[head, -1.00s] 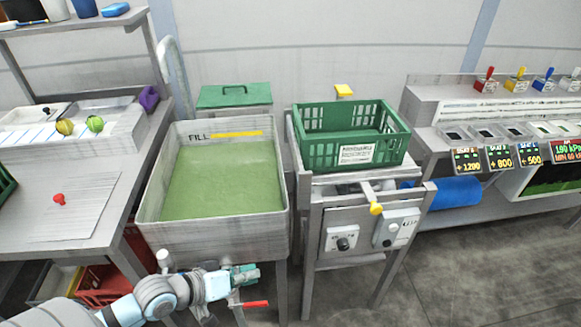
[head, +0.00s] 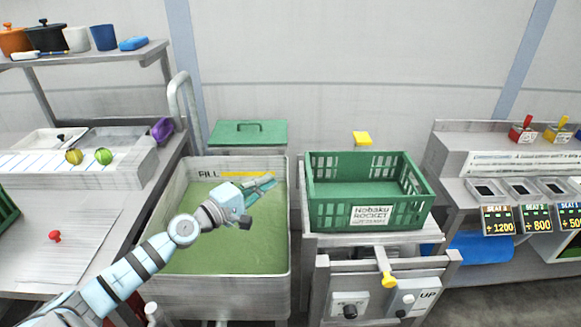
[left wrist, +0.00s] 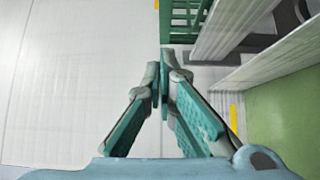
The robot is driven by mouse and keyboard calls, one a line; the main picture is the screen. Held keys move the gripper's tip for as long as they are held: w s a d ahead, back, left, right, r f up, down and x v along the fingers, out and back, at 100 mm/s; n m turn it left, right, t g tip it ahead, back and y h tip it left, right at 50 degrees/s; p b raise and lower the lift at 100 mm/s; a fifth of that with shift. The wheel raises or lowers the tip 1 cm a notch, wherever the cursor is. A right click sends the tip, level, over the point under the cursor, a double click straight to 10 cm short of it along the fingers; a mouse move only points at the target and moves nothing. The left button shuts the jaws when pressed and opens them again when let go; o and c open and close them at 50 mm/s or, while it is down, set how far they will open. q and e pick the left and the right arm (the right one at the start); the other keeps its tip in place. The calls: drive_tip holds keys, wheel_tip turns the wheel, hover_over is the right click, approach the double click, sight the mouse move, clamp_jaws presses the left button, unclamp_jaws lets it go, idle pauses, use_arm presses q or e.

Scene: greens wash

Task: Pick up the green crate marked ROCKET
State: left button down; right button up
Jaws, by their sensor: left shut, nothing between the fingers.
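The green crate (head: 330,216) has slatted sides and a white label that reads ROCKET. It stands upright on a metal stand right of the basin. My left gripper (head: 272,181) is over the green basin, left of the crate and apart from it. Its fingers are together with nothing between them. In the left wrist view the fingertips (left wrist: 163,62) meet, and a green slatted crate wall (left wrist: 186,20) shows beyond them at the top. My right gripper is not in view.
The wash basin (head: 218,284) holds green water and has a FILL mark. A green lidded box (head: 247,135) stands behind it. The stand has a yellow-knobbed lever (head: 389,280) in front. A seat-labelled counter (head: 460,166) is at the right.

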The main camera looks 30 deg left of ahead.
use_arm(q)
drive_tip(key=w+d+p, duration=0.2)
drive_tip(key=w+d, duration=0.2)
drive_tip(key=w, duration=0.2)
drive_tip(key=shift+d+f+p, duration=0.15)
drive_tip(key=shift+d+p, duration=0.05)
drive_tip(key=shift+p, duration=0.1)
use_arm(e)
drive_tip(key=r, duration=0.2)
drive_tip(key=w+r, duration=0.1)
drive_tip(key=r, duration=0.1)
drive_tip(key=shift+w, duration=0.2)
use_arm(q)
drive_tip(key=shift+w, duration=0.2)
